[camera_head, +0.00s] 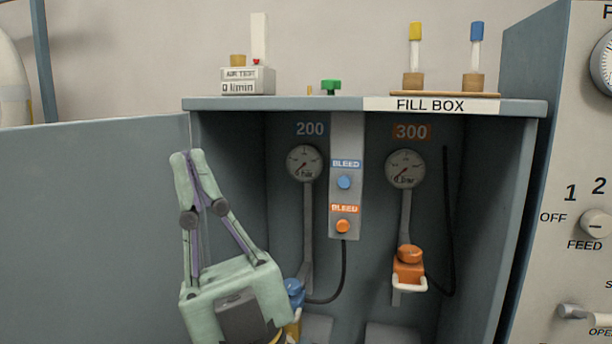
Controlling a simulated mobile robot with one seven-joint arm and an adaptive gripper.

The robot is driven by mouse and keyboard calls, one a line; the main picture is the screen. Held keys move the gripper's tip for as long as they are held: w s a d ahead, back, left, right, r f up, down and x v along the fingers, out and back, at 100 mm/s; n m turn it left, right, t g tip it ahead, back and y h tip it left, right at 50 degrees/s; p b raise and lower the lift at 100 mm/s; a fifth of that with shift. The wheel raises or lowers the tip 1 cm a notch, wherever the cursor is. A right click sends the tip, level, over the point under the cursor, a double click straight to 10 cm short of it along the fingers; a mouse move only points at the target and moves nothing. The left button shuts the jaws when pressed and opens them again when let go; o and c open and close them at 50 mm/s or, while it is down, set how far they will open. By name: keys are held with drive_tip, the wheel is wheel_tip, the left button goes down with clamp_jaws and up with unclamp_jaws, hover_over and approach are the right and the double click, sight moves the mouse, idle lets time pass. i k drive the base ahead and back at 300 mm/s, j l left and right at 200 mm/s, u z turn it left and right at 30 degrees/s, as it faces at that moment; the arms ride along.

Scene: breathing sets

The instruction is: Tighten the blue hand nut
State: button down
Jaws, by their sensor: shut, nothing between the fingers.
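The blue hand nut (294,287) sits low on the left hose line inside the fill box, under the gauge marked 200 (304,162). My gripper and wrist hide part of it. My gripper (183,157) points up at the left side of the box opening, its pale green fingers shut together with nothing between them. The fingertips are above and to the left of the blue nut, apart from it. The gripper's palm body lies just left of the nut in the picture; I cannot tell whether it touches it.
An orange hand nut (409,254) with a pale handle hangs under the 300 gauge (405,169). A middle panel carries a blue bleed button (344,183) and an orange one (343,226). The open door (95,220) is at left; a control panel (570,200) stands at right.

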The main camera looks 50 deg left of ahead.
sight(293, 286)
drive_tip(key=l, duration=0.25)
drive_tip(key=k+l+u, duration=0.1)
drive_tip(key=l+u, duration=0.2)
drive_tip(key=k+l+u, duration=0.25)
drive_tip(key=i+u, duration=0.1)
drive_tip(key=u, duration=0.9)
